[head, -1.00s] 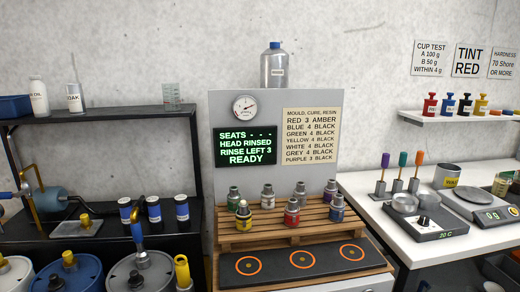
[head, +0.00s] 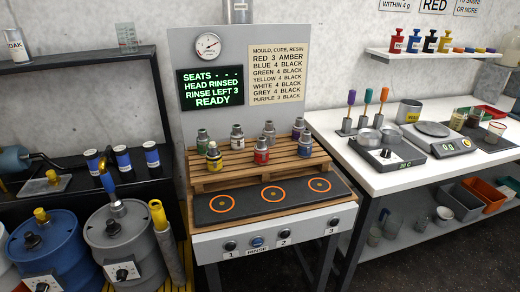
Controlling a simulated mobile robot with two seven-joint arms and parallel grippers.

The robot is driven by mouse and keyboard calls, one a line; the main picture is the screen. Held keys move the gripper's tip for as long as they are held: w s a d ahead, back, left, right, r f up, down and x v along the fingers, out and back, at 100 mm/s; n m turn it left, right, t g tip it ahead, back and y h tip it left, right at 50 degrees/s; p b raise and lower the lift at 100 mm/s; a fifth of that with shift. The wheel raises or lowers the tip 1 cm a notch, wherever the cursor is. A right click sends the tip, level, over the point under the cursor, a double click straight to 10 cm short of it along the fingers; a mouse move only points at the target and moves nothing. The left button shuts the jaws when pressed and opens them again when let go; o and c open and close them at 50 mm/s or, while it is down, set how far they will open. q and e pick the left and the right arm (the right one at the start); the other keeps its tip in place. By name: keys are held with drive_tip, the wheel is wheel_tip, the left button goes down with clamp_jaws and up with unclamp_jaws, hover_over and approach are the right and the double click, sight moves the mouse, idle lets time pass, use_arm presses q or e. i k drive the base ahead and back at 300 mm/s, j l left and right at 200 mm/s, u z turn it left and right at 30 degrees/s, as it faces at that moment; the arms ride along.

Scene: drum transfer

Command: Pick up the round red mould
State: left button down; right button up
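I cannot pick out a round red mould for certain. Several small flat coloured pieces (head: 474,50) lie at the right end of the white wall shelf, too small to tell their shapes. A red tray (head: 488,112) lies at the back right of the white bench, partly hidden behind cups. A sign (head: 277,73) lists moulds by colour, with red first. Neither of my grippers is in view.
A rinse stand with a black mat (head: 240,205) holds several small bottles on a wooden pallet (head: 215,178). Blue and grey drums (head: 120,245) stand at left. The white bench (head: 375,178) carries a scale (head: 442,145) and a hotplate (head: 386,155). Bins (head: 484,194) sit below it.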

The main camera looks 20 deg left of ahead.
sight(262, 151)
drive_tip(key=i+l, duration=0.35)
drive_tip(key=i+l+u, duration=0.1)
drive_tip(key=i+l, duration=0.2)
drive_tip(key=l, duration=0.2)
drive_tip(key=i+l, duration=0.35)
drive_tip(key=l+u, duration=0.05)
drive_tip(key=l, duration=0.05)
